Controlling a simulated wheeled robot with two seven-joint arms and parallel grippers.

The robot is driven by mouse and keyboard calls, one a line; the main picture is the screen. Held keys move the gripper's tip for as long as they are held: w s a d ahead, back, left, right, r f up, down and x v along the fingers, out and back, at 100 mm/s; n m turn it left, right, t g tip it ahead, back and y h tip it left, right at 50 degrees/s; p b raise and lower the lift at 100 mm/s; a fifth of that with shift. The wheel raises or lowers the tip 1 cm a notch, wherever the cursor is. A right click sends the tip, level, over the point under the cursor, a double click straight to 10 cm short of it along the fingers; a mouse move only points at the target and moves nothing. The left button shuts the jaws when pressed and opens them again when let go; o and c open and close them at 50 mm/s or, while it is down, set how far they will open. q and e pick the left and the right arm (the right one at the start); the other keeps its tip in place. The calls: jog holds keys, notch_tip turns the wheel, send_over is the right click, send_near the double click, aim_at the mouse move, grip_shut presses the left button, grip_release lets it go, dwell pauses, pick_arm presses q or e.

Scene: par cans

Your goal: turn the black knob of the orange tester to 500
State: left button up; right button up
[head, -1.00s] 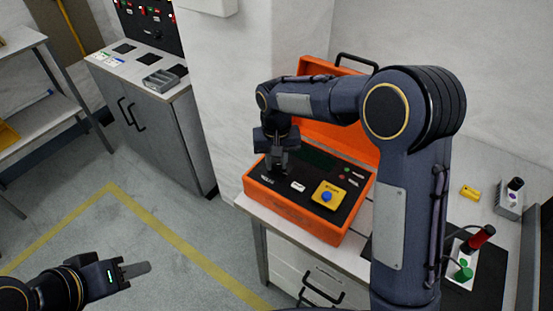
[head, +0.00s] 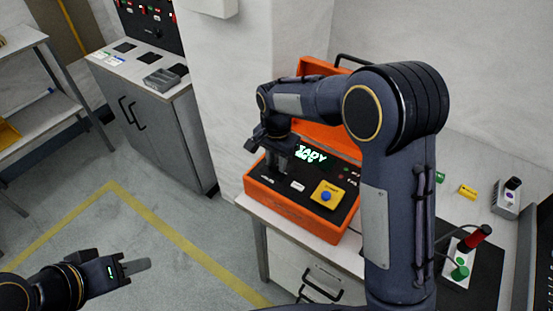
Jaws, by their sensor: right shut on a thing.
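The orange tester (head: 300,222) stands open on a white workbench, its lid raised behind my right arm. Its black panel carries a lit green display (head: 311,153), partly covered by my arm, and a yellow plate with a blue button (head: 326,196). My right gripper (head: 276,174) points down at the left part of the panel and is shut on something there. The black knob is hidden by the gripper, and its setting cannot be read. My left gripper (head: 138,266) is at the lower left over the floor, far from the tester; its jaw gap is unclear.
A grey cabinet (head: 165,125) with a small tray (head: 161,79) stands at the back left. To the right of my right arm are a yellow block (head: 467,191), a grey box (head: 506,200) and a stand with red and green parts (head: 461,262).

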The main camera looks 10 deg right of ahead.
aim_at(277, 164)
dwell(0.5)
jog(key=o, duration=1)
jog(key=shift+r, duration=0.1)
notch_tip(277, 164, up, 8)
jog(key=shift+f, duration=0.2)
